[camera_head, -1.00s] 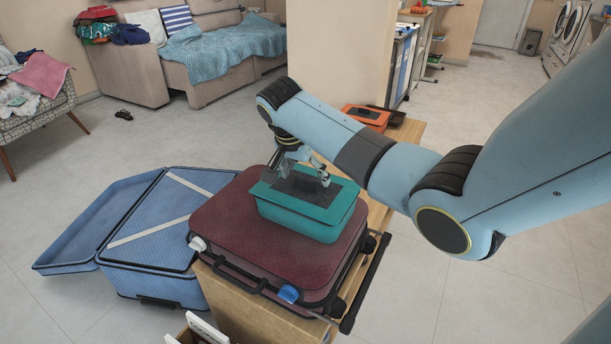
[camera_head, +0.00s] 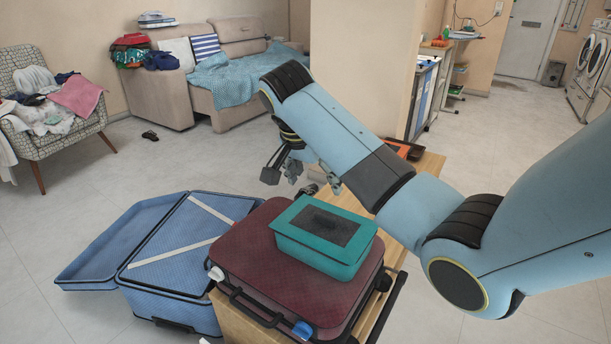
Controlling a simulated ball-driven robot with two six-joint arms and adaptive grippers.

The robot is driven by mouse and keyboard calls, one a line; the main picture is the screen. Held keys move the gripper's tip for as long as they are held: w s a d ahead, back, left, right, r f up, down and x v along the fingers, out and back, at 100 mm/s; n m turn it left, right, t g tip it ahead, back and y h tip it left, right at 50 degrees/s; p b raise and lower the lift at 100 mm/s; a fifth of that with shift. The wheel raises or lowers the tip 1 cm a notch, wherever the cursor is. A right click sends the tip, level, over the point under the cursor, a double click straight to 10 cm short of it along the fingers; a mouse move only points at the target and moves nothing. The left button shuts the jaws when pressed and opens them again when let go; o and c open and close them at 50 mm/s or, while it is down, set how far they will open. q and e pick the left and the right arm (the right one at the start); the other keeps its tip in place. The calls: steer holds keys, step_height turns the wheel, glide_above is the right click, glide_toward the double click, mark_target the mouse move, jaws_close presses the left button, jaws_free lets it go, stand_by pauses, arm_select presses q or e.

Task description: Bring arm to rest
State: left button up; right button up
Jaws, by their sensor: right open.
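My right arm comes in from the right, and its gripper (camera_head: 303,183) is open and empty. It hangs above and behind the teal box (camera_head: 318,262), apart from it. The teal box has a dark panel on its top and lies flat on the closed maroon suitcase (camera_head: 245,263). The suitcase lies on a wooden table (camera_head: 228,321). My left gripper is not in view.
An open blue suitcase (camera_head: 165,297) lies left of the table. An orange box (camera_head: 408,151) sits at the table's far end, partly hidden by my arm. A clothes-laden armchair (camera_head: 45,147) and a sofa (camera_head: 166,97) stand behind. The floor between is mostly clear.

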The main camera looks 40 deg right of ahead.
steer(key=s+a+f+n+t+y, duration=0.1)
steer(key=s+a+f+n, duration=0.25)
steer(key=s, duration=0.35)
steer(key=s+a+f+n, duration=0.2)
steer(key=s+a+n, duration=0.1)
steer(key=s+n, duration=0.3)
steer(key=s+a+r+n+t+y, duration=0.1)
steer(key=s+a+r+n, duration=0.15)
steer(key=s, duration=0.45)
steer(key=s+a+r+n+y, duration=0.1)
steer(key=s+a+n, duration=0.25)
steer(key=s, duration=0.35)
steer(key=s+d+f+g, duration=0.1)
steer(key=d+f, duration=0.1)
steer(key=f, duration=1)
steer(key=s+d+f, duration=0.1)
steer(key=f, duration=1.2)
steer(key=s+d+f+g, duration=0.1)
steer(key=s+f, duration=1.6)
steer(key=s, duration=0.2)
steer(key=shift+d, duration=0.2)
